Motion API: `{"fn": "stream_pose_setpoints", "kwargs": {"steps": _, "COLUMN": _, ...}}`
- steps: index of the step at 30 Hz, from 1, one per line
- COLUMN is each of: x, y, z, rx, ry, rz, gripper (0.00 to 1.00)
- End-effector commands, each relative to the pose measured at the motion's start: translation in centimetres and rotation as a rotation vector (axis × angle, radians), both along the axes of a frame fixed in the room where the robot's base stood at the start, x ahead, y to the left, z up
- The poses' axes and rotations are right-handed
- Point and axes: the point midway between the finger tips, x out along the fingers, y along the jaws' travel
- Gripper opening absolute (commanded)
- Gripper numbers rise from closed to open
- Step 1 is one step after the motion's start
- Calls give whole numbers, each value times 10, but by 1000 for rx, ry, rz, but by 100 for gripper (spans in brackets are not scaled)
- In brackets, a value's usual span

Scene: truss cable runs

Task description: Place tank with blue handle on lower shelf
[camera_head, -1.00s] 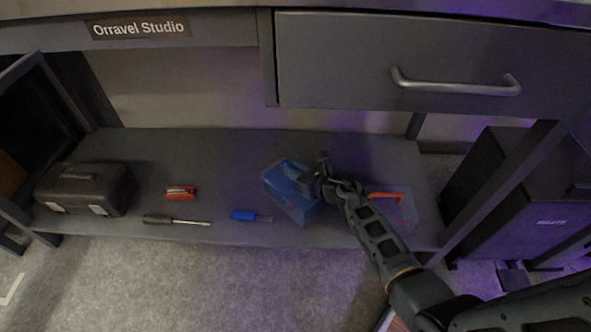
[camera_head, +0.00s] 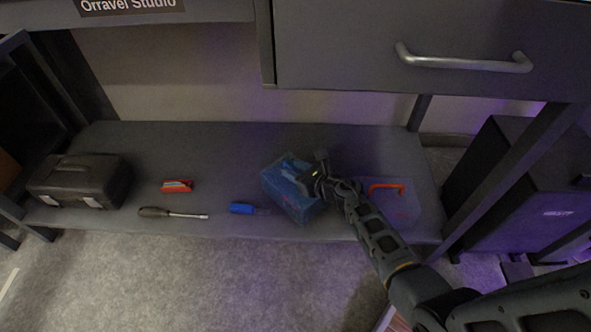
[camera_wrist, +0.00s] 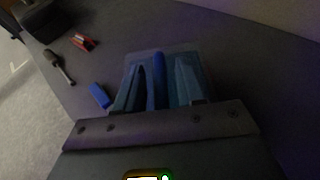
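The tank with the blue handle (camera_head: 290,196) is a translucent blue box at the right middle of the lower shelf (camera_head: 225,150). It appears to rest on the shelf, turned at an angle. My gripper (camera_head: 312,180) reaches in from the right at its top. In the wrist view the blue handle (camera_wrist: 159,80) runs between my two fingers (camera_wrist: 160,92), which stand apart with a gap beside the handle. The tank's body (camera_wrist: 178,50) shows behind the fingers; its near side is hidden by my gripper.
A clear tank with a red-orange handle (camera_head: 400,204) stands just right, partly behind my arm. To the left lie a blue-handled tool (camera_head: 242,208), a screwdriver (camera_head: 172,213), a red tool (camera_head: 177,186) and a black toolbox (camera_head: 80,182). A drawer (camera_head: 430,35) overhangs. Shelf space behind the tools is free.

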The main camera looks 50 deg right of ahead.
Motion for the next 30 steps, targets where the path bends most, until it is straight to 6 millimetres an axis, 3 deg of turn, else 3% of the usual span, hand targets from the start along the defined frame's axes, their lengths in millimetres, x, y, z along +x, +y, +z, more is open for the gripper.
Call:
{"fn": "stream_pose_setpoints", "kwargs": {"steps": 10, "x": 0, "y": 0, "z": 3, "rx": 0, "ry": 0, "rz": 0, "gripper": 44}}
{"fn": "stream_pose_setpoints", "kwargs": {"steps": 13, "x": -9, "y": 1, "z": 7, "rx": 2, "ry": 1, "rz": -2, "gripper": 44}}
{"fn": "stream_pose_setpoints", "kwargs": {"steps": 24, "x": -76, "y": 10, "z": 32, "rx": 1, "ry": 1, "rz": -1, "gripper": 44}}
{"fn": "stream_pose_setpoints", "kwargs": {"steps": 30, "x": -103, "y": 13, "z": 40, "rx": 0, "ry": 1, "rz": 0, "gripper": 44}}
